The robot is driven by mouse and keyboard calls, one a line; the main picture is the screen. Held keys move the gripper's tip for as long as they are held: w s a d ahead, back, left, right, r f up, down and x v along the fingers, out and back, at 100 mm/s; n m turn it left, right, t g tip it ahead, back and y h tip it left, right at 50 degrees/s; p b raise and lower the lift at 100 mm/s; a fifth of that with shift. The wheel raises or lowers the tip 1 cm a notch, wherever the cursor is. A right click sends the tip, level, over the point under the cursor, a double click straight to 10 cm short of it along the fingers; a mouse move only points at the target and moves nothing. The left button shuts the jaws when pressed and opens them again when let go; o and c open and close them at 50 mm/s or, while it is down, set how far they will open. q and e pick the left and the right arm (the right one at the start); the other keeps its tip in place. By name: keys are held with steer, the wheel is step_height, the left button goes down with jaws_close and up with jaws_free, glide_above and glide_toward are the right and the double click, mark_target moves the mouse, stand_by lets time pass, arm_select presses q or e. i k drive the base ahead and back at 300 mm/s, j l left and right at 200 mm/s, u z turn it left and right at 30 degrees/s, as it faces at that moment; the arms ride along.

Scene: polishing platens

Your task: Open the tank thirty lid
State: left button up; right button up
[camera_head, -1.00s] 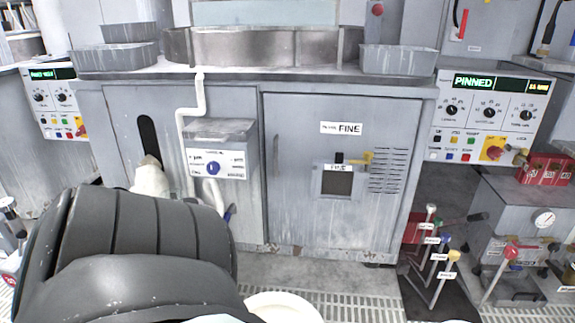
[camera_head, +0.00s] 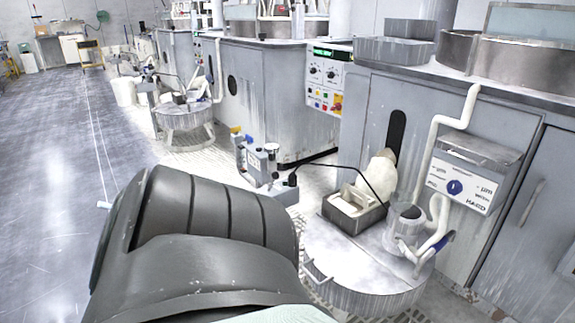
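A round grey tank (camera_head: 385,300) stands on the floor at the lower right, in front of a grey cabinet. A flat pale lid (camera_head: 345,258) covers its top, with a thin handle (camera_head: 318,272) at its front-left edge. I can read no number on it, so I cannot tell whether it is tank thirty. A second round tank (camera_head: 185,125) stands farther back, left of centre. No gripper shows in the view. A large dark ribbed part of my own body fills the bottom left and hides the floor beside the near tank.
A dark tray (camera_head: 354,212) with a pale pump-like unit sits at the back of the near tank's top, beside a grey cylinder (camera_head: 405,218) and white pipes (camera_head: 430,150). A small grey unit with valves (camera_head: 258,160) stands left of it. The aisle floor (camera_head: 60,180) at left is open.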

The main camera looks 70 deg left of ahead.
mark_target(340, 259)
steer(key=i+u, duration=0.1)
steer(key=u, duration=1.6)
